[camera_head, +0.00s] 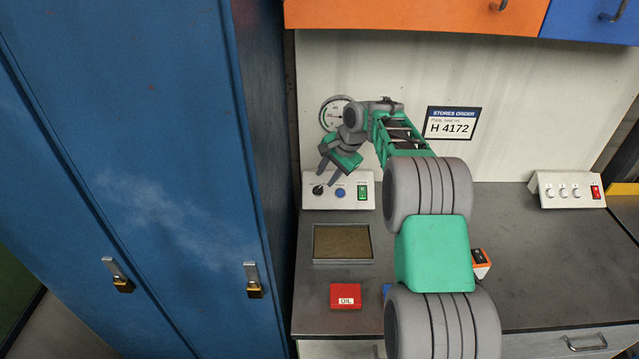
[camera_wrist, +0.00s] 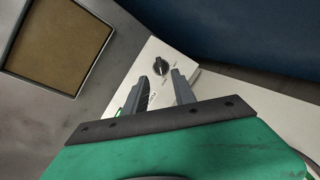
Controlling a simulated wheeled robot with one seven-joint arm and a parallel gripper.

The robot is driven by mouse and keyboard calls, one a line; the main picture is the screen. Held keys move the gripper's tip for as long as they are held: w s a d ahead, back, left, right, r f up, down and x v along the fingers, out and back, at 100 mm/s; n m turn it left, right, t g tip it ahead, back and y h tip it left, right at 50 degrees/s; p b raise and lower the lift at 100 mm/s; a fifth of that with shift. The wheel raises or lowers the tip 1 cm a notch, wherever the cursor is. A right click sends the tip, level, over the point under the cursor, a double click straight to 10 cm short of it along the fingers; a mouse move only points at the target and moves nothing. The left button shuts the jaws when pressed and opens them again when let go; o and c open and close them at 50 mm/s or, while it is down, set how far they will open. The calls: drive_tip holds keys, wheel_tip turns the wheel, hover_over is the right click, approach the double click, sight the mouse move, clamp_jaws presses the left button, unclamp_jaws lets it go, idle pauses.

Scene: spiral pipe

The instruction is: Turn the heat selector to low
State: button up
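The heat selector is a black rotary knob (camera_wrist: 161,67) on a white control box (camera_wrist: 146,58); small labels around it are too small to read. In the head view the knob (camera_head: 319,190) is at the left of the box (camera_head: 310,203), with a blue button (camera_head: 340,193) and a green switch (camera_head: 362,193) to its right. My gripper (camera_head: 328,173) is above the box, close to the knob. In the wrist view its two fingers (camera_wrist: 169,82) are apart with nothing between them, and the knob lies beyond the fingertips, not touched.
A tall blue locker (camera_head: 150,150) stands close on the left. A shallow tray (camera_head: 343,260) and a red OIL box (camera_head: 346,296) lie on the grey counter (camera_head: 560,270). A round gauge (camera_head: 334,113) is on the wall behind my gripper. A second control box (camera_head: 567,192) stands at the right.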

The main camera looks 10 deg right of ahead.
sight(319, 188)
drive_tip(key=p+x, duration=0.1)
drive_tip(key=x, duration=0.6)
clamp_jaws()
